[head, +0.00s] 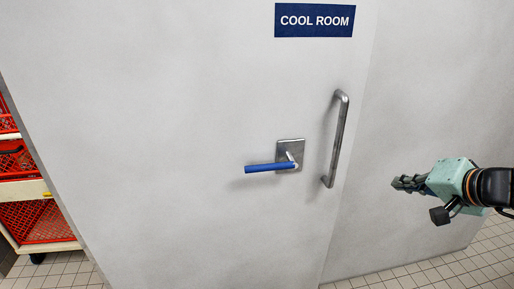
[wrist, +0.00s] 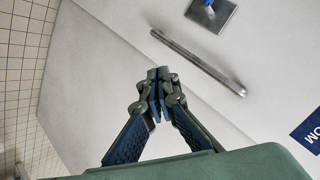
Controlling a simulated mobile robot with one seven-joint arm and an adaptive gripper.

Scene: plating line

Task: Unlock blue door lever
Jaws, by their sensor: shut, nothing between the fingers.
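A blue door lever (head: 269,168) sits on a square metal plate (head: 290,147) on the pale cool room door (head: 180,110). The lever points left and lies nearly level in the head view. In the wrist view only a bit of the blue lever (wrist: 209,3) shows at the top edge, on its plate (wrist: 212,14). My gripper (head: 396,183) is to the right of the lever and the handle, apart from both, pointing left. In the wrist view its fingertips (wrist: 158,75) are together with nothing between them.
A vertical metal pull handle (head: 338,138) stands between the lever and my gripper; it also shows in the wrist view (wrist: 200,62). A blue COOL ROOM sign (head: 315,20) is above. A cart with red crates (head: 40,221) stands at the left. Tiled floor (head: 420,275) shows below.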

